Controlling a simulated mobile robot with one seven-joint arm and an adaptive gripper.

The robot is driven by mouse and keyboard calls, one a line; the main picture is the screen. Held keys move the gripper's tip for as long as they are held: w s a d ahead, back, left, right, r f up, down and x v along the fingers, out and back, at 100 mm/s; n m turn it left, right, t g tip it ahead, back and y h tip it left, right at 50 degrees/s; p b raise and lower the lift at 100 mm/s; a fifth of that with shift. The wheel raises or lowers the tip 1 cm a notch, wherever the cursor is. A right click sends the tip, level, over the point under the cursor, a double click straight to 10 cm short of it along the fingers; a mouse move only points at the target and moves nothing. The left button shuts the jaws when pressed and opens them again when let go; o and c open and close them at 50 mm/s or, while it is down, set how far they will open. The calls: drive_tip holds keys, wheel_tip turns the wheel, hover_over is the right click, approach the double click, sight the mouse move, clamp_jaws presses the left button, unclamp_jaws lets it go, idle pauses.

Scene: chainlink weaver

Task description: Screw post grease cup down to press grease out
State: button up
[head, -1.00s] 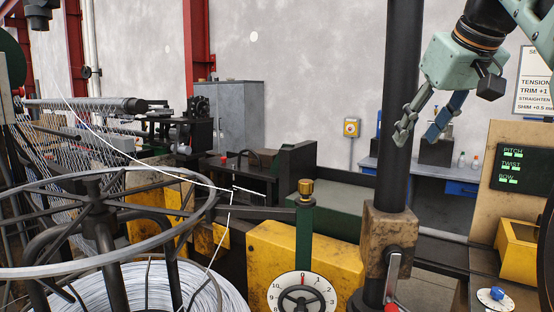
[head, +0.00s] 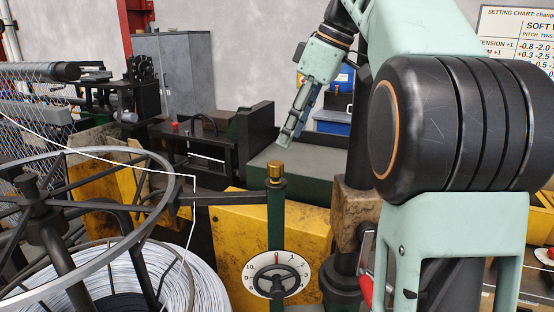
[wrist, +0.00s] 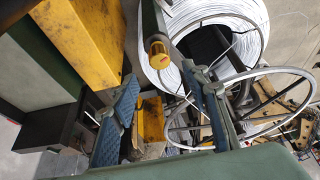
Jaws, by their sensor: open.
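The brass grease cup (head: 275,170) sits upright on top of a slim dark green post (head: 276,220). In the wrist view the cup (wrist: 158,52) shows as a yellow knob just past the fingertips, roughly in line with the gap between them. My gripper (head: 293,132) is open and empty. It points down, above and slightly right of the cup in the head view, and does not touch it. Both fingers show in the wrist view (wrist: 163,82), spread apart. No grease is visible.
A handwheel with a numbered dial (head: 277,275) is on the post below the cup. A wire reel with a round hoop (head: 165,200) stands at left. A yellow housing (head: 225,225) is behind the post. A red-handled lever (head: 366,280) is at right.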

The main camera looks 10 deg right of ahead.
sight(276, 163)
drive_tip(key=x, duration=0.8)
drive_tip(key=shift+b, duration=0.3)
drive_tip(key=c, duration=1.2)
drive_tip(key=shift+o, duration=0.2)
drive_tip(key=m+b, duration=0.1)
drive_tip(key=m, duration=0.1)
drive_tip(key=shift+a+m+t+h, duration=0.1)
drive_tip(key=shift+m+t+h, duration=0.3)
drive_tip(key=shift+s+m+t+h, duration=0.1)
drive_tip(key=shift+m+t+h, duration=0.35)
drive_tip(key=shift+m, duration=1.25)
